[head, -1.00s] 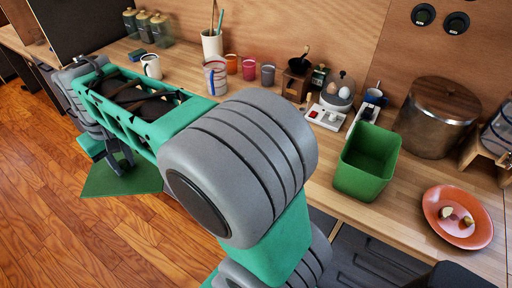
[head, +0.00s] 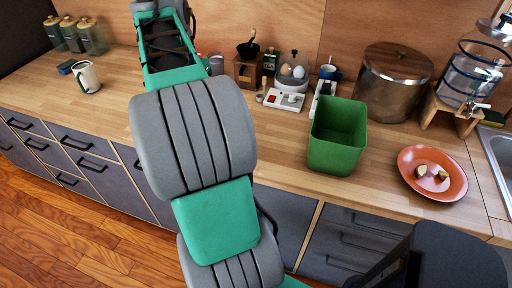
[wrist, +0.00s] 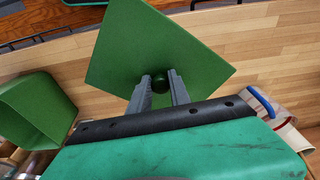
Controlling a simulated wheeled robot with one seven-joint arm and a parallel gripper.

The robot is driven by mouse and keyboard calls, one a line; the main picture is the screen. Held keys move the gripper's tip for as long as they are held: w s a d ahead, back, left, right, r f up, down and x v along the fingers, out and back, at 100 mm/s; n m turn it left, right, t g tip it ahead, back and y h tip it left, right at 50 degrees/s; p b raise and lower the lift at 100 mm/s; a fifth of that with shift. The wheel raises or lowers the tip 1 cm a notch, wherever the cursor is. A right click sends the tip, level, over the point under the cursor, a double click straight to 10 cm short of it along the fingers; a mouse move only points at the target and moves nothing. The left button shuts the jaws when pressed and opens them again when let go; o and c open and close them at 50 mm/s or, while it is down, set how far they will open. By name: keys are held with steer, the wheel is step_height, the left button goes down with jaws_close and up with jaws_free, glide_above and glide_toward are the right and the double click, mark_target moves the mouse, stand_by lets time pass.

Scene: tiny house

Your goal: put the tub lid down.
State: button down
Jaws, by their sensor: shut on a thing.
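The tub lid (wrist: 190,40) is a flat green square with a small round dark green knob (wrist: 160,82). My gripper (wrist: 160,86) is shut on the knob in the wrist view, and the lid shows beyond the fingers against the wooden counter. I cannot tell its exact height above the counter. In the head view my arm hides the gripper and the lid. The open green tub (head: 338,138) stands upright and uncovered on the counter. It also shows at the left of the wrist view (wrist: 34,112).
The counter (head: 290,165) has bare wood left of the tub. An orange plate (head: 432,172) with food pieces lies to its right, with a metal pot (head: 392,82) behind.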

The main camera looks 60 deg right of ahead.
steer(key=s+d+f+m+g+b, duration=0.1)
steer(key=s+d+m+b, duration=0.1)
steer(key=s+d+m, duration=0.45)
steer(key=s+d+f+m+b, duration=0.1)
steer(key=s+d+m+b, duration=0.2)
steer(key=s, duration=0.6)
steer(key=f+b, duration=0.1)
steer(key=f, duration=0.1)
steer(key=f+b, duration=0.3)
steer(key=f, duration=0.1)
steer(key=shift+s+d, duration=0.1)
steer(key=shift+d, duration=0.15)
step_height(320, 180, down, 4)
steer(key=b, duration=0.4)
steer(key=shift+f, duration=0.1)
steer(key=c, duration=1.2)
jaws_free()
